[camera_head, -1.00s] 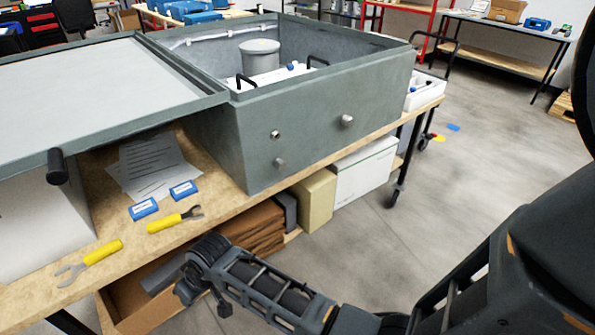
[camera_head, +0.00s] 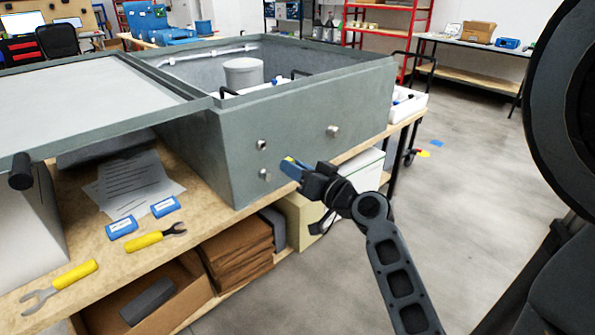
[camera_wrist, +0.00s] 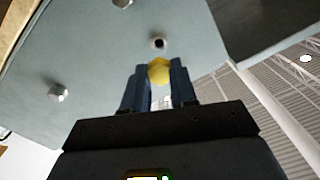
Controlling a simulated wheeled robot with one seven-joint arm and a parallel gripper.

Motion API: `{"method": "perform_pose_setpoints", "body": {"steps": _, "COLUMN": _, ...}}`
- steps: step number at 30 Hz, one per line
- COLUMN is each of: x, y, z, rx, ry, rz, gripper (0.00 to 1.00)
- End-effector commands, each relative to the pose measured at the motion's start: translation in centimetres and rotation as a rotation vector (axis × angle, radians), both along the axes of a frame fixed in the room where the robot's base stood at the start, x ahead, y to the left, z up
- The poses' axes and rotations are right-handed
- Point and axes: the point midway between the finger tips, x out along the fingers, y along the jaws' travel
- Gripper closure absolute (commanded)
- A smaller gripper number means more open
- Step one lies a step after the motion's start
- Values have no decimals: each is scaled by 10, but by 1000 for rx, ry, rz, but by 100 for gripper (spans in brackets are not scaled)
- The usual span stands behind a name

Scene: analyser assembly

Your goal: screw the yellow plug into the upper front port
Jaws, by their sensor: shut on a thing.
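The grey-green analyser box (camera_head: 230,160) stands on the wooden bench. The upper front port (camera_head: 262,145) is a small ringed hole in its front wall. It shows as an open dark hole in the wrist view (camera_wrist: 158,43). My gripper (camera_head: 293,168) is shut on the yellow plug (camera_wrist: 159,71), which sits between its blue fingers. In the head view only a bit of yellow shows at the fingertips. The plug is in front of the wall, to the right of the port and a little lower in the head view. In the wrist view a small gap separates plug and hole.
Two metal fittings stick out of the same wall, one below the port (camera_head: 265,175) and one to the right (camera_head: 333,130). The open lid (camera_head: 90,100) extends left. Two yellow-handled wrenches (camera_head: 155,238) and two blue boxes (camera_head: 122,227) lie on the bench.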

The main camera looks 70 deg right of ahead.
Motion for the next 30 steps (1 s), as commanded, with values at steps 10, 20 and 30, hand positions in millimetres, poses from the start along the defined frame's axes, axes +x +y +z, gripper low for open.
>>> {"method": "perform_pose_setpoints", "body": {"steps": 10, "x": 10, "y": -12, "z": 5, "rx": -3, "ry": -7, "rz": -11, "gripper": 100}}
{"method": "perform_pose_setpoints", "body": {"steps": 20, "x": 36, "y": -27, "z": 5, "rx": -2, "ry": -7, "rz": -10, "gripper": 100}}
{"method": "perform_pose_setpoints", "body": {"steps": 30, "x": 49, "y": -36, "z": -1, "rx": -260, "ry": 148, "rz": -11, "gripper": 100}}
